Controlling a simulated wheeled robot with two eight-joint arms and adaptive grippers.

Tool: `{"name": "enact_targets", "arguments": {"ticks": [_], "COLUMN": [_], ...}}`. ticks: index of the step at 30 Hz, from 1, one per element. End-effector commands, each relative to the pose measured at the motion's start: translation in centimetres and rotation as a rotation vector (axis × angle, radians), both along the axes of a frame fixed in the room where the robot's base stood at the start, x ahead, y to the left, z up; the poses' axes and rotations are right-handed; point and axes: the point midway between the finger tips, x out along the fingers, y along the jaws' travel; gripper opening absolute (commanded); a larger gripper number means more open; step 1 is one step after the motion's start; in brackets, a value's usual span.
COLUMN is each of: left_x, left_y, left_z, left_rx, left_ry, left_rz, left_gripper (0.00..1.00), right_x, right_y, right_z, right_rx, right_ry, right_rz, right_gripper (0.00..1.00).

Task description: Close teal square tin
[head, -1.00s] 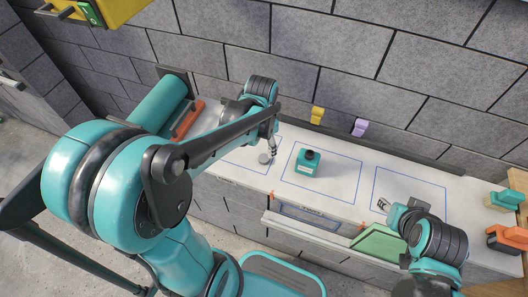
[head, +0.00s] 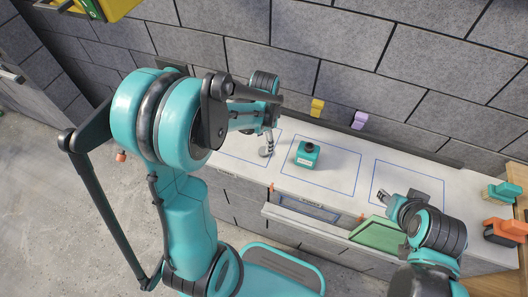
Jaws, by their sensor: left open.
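The teal square tin (head: 307,159) stands upright on the white counter, inside the middle blue outlined square. Its top is a dark round part; I cannot tell whether this is a neck or an opening. A small grey round disc (head: 264,152) lies to its left in the left outlined area. My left gripper (head: 269,147) is open, pointing down at the disc; whether it touches the disc is too small to tell. My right gripper (head: 382,196) looks open and empty at the right outlined square, away from the tin.
A yellow object (head: 317,107) and a purple object (head: 360,119) are at the counter's back by the wall. A green panel (head: 382,233) is at the front edge. Teal and orange objects (head: 499,230) stand at the far right. The counter around the tin is clear.

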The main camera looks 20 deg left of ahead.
Motion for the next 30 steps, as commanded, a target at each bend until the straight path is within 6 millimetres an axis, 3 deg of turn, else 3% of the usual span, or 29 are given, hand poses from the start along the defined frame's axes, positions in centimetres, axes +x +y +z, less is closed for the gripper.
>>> {"name": "enact_targets", "arguments": {"ticks": [8,19,29,30], "left_x": [0.0,-0.4,-0.4,-0.4], "left_y": [0.0,-0.1,-0.1,-0.1], "left_z": [-0.3,-5.1,-5.1,-5.1], "left_rx": [0.000,0.000,0.000,0.000], "left_ry": [0.000,0.000,0.000,0.000], "left_rz": [0.000,0.000,0.000,0.000], "left_gripper": [0.58,0.58,0.58,0.53], "right_x": [0.0,0.0,0.0,0.0], "right_y": [0.0,0.0,0.0,0.0], "right_z": [-0.1,-2.6,-2.4,-2.4], "right_rx": [0.000,0.000,0.000,0.000], "right_ry": [0.000,0.000,0.000,0.000], "right_rz": [0.000,0.000,0.000,0.000], "right_gripper": [0.40,0.40,0.40,0.40]}}
